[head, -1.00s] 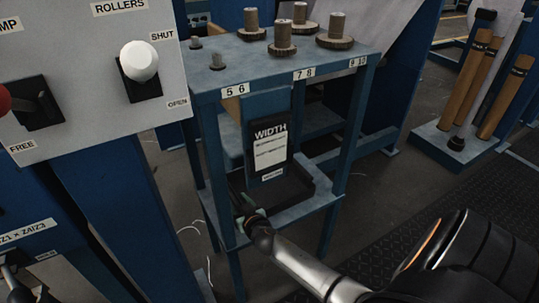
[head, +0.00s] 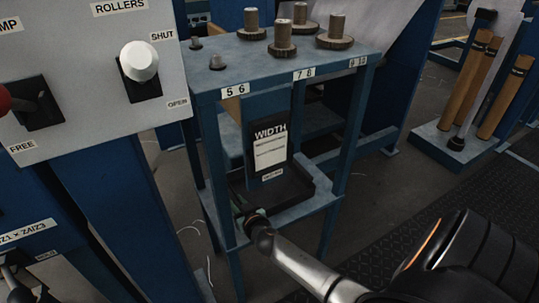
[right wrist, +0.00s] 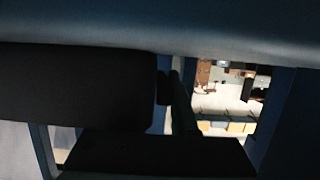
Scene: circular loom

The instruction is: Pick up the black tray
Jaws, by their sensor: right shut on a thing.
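The black tray (head: 299,193) is at the lower shelf of the blue stand, below the WIDTH sign. Its dark rim shows at the front and right. My right gripper (head: 243,208) is at the tray's front left corner and is shut on its rim. The fingertips are small and partly hidden in the head view. I cannot tell whether the tray is fully clear of the shelf. In the right wrist view large black shapes fill the left and bottom, and I cannot tell which is the tray. My left gripper is not in view.
The blue stand (head: 225,75) has legs around the shelf (head: 285,215) and several brown-based pegs on top. The WIDTH sign (head: 270,148) hangs close above the tray. A control panel (head: 75,75) with a white knob (head: 139,62) is at left. Brown rolls (head: 505,95) stand at right.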

